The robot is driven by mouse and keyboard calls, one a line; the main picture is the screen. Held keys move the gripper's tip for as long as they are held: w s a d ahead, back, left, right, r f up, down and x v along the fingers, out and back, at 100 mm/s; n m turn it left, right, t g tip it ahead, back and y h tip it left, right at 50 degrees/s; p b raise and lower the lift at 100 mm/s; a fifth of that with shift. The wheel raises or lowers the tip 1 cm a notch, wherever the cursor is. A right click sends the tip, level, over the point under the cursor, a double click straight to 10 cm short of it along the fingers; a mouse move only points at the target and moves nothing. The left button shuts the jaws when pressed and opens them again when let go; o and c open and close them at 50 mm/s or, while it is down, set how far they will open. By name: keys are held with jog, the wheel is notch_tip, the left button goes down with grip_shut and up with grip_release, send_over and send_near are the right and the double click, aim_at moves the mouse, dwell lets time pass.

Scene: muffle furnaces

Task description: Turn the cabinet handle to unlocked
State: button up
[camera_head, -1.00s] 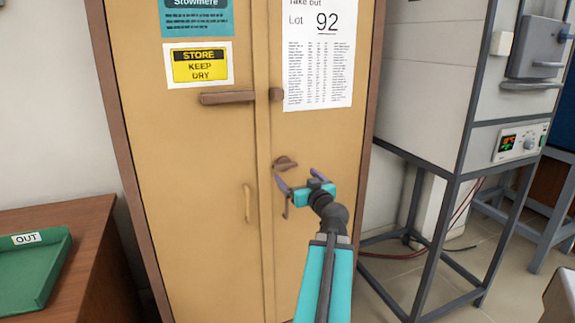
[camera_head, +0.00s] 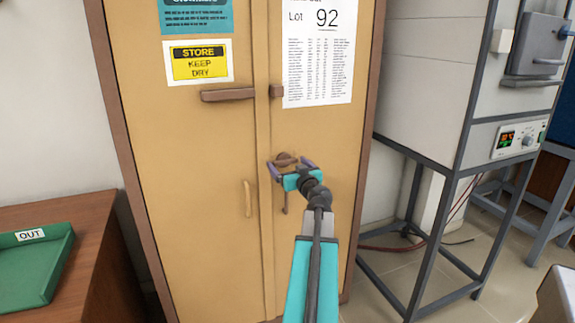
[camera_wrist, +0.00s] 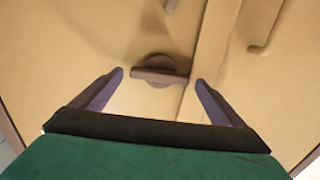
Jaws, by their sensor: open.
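The tan two-door cabinet (camera_head: 190,200) stands upright with its doors shut. Its small brown turn handle (camera_head: 284,158) is on the right door near the seam, partly hidden behind my gripper. In the wrist view the handle (camera_wrist: 160,75) is a bar on a round base, lying nearly level across the picture between the fingertips. My gripper (camera_head: 289,168) is open, one finger on each side of the handle; the wrist view shows both fingers (camera_wrist: 160,75) spread with a gap at each end of the bar. I cannot tell how deep the fingertips reach.
A brown latch bar (camera_head: 228,95) crosses the left door above, by a small bracket (camera_head: 276,91). A pull handle (camera_head: 247,199) is on the left door. A furnace on a metal stand (camera_head: 430,180) is to the right; a desk with a green tray (camera_head: 45,280) is left.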

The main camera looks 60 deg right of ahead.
jog(key=shift+w+d, duration=0.1)
jog(key=shift+w, duration=0.05)
jog(key=shift+c, duration=0.5)
jog(key=c, duration=0.9)
jog(key=shift+c, duration=0.2)
jog(key=shift+f+m+b, duration=0.1)
jog(key=shift+m+b, duration=0.3)
jog(key=shift+b, duration=0.05)
jog(key=shift+m+b, duration=1.3)
jog(key=shift+m, duration=0.4)
jog(key=m+b, duration=0.1)
jog(key=m, duration=0.8)
jog(key=m+p, duration=0.1)
jog(key=m, duration=0.3)
jog(key=shift+d+f+m, duration=0.1)
jog(key=shift+m, duration=0.3)
